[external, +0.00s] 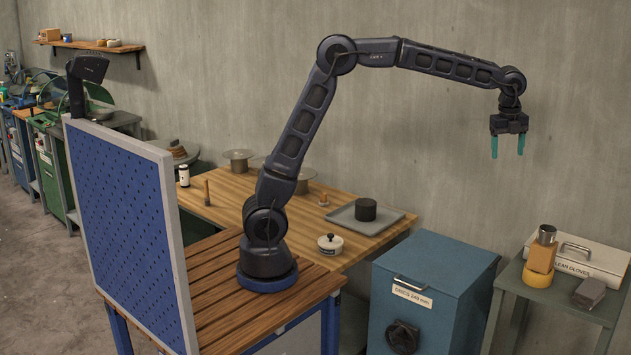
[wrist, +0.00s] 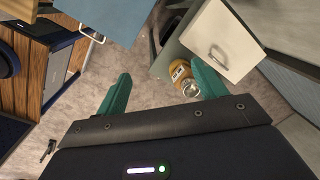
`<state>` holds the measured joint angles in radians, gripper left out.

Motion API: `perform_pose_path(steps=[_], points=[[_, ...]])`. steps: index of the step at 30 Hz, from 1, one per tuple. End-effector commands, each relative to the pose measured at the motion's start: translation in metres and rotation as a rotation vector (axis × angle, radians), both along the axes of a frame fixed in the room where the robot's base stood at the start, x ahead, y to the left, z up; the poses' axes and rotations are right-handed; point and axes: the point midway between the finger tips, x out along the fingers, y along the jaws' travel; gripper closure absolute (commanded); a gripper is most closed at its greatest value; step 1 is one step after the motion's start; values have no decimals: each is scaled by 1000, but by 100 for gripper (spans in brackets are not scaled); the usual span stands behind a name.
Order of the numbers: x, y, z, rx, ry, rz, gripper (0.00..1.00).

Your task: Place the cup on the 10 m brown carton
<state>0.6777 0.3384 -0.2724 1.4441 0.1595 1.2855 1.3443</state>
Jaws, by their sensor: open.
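In the wrist view the cup (wrist: 190,89) and the labelled yellow item (wrist: 180,71) show beside the right finger. I cannot tell whether they are stacked. My gripper (external: 508,150) points down, open and empty, high above and left of the cup. Its teal fingers also show in the wrist view (wrist: 159,67).
A white gloves box (external: 580,256) stands behind the cup, and a dark grey block (external: 589,293) lies to its right on the side table (external: 555,312). A blue bin (external: 430,290) stands left of it. A workbench (external: 225,195) holds a tray (external: 375,220) with a black cylinder.

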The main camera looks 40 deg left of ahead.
Motion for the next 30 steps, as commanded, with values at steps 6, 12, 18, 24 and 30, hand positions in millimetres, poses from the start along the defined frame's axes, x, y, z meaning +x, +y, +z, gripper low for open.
perform_pose_path(steps=[6,12,18,24,30], points=[[7,103,28,-38,-40,305,30],[-1,194,41,-82,-68,590,30],[-22,281,46,-138,-93,878,30],[-54,360,41,-201,-112,1166,30],[-96,430,27,-277,-125,1455,30]])
